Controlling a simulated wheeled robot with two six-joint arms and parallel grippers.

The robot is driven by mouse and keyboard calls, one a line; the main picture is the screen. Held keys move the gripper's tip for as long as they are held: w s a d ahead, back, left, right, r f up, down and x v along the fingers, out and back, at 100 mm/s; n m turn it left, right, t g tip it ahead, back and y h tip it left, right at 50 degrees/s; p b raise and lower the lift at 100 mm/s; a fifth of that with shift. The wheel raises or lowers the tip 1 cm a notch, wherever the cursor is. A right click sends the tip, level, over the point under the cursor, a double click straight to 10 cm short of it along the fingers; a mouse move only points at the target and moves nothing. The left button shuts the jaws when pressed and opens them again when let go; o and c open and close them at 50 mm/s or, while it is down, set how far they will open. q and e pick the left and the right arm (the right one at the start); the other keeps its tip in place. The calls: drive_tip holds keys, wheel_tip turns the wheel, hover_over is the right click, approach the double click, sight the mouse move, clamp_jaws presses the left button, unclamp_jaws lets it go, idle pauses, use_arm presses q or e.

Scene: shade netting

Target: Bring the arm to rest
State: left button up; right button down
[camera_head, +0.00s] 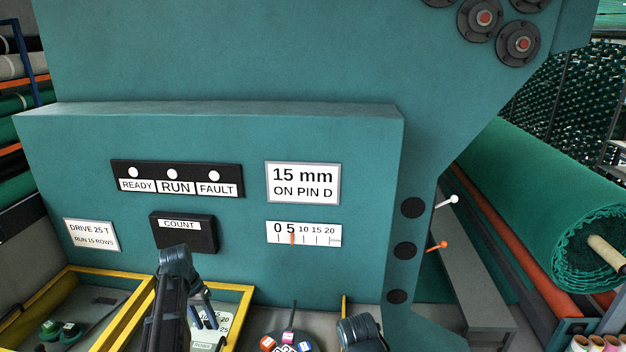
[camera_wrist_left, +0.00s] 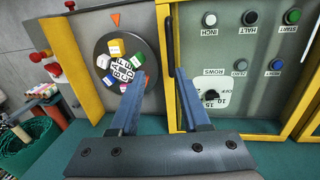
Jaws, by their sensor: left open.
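My left arm comes in at the lower left of the head view. Its gripper (camera_head: 203,316) is over a panel with a white scale, inside a yellow frame. In the left wrist view my left gripper (camera_wrist_left: 158,88) shows its two blue-grey fingers apart, with nothing between them. The fingers reach toward the yellow post between a round dial with coloured tabs (camera_wrist_left: 127,62) and a grey button panel (camera_wrist_left: 240,50). A dark part of my right arm (camera_head: 361,334) shows at the bottom edge of the head view; its gripper is out of view.
A teal machine housing (camera_head: 340,140) with sign plates stands ahead. A yellow-framed tray (camera_head: 140,310) with green pieces lies at lower left. A white-headed pin (camera_head: 452,200) and an orange-headed pin (camera_head: 440,245) stick out at right, near a green netting roll (camera_head: 540,190).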

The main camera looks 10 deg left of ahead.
use_arm(q)
drive_tip(key=s+d+f+m+y+b, duration=0.1)
drive_tip(key=s+d+f+b, duration=0.4)
drive_tip(key=d, duration=0.5)
drive_tip(key=s+d+f+m+y+b, duration=0.1)
drive_tip(key=s+d+f+b, duration=0.5)
drive_tip(key=d+f+b, duration=0.3)
drive_tip(key=s+d+f+m+y+b, duration=0.1)
drive_tip(key=s+d+f+b, duration=0.4)
drive_tip(key=d+f, duration=0.3)
drive_tip(key=d+b, duration=0.1)
drive_tip(key=d, duration=0.2)
drive_tip(key=shift+s+f+m+b, duration=0.25)
drive_tip(key=shift+f+m+b, duration=0.05)
drive_tip(key=shift+f+b, duration=0.1)
